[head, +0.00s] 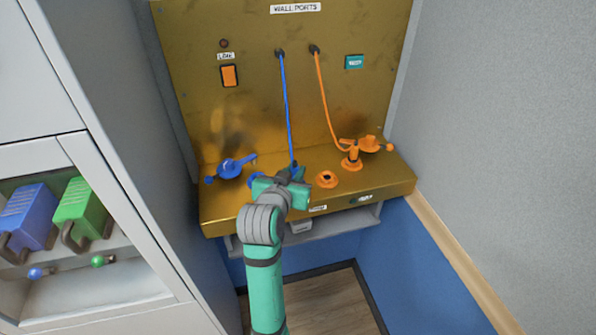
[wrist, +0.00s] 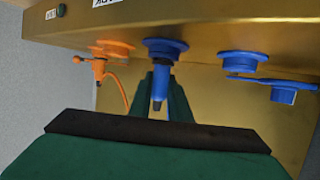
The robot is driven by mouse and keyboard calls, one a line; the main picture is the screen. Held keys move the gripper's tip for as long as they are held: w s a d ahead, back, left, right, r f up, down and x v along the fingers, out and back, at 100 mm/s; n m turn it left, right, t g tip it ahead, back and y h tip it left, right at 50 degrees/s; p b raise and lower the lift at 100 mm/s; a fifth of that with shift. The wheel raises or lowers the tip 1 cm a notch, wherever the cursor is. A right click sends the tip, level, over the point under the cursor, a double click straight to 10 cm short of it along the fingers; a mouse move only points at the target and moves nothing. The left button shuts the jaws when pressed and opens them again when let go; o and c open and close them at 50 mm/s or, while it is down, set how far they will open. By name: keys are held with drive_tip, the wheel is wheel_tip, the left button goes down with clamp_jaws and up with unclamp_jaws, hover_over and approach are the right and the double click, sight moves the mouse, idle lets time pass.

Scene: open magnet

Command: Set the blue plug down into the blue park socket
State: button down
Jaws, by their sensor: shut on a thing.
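My gripper (head: 290,178) is shut on the blue plug (wrist: 160,88), which shows between the two fingers in the wrist view. A blue cable (head: 287,110) runs from the wall down to it. The blue park socket (wrist: 165,47) is a round blue flange on the shelf, right at the plug's end in the wrist view, where the shelf appears at the top. Plug and socket line up closely. I cannot tell whether the plug's end is inside the socket or just clear of it. In the head view my gripper hides the plug and most of that socket.
A blue fitting with a lever (head: 231,168) stands left of my gripper. An empty orange socket (head: 327,179) is close on the right. Beyond it an orange plug (head: 352,158) with an orange cable (head: 325,95) stands beside another orange fitting (head: 371,144). The brass panel (head: 190,80) rises behind.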

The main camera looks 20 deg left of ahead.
drive_tip(key=c, duration=1.6)
unclamp_jaws()
drive_tip(key=shift+o, duration=0.2)
drive_tip(key=v, duration=1.1)
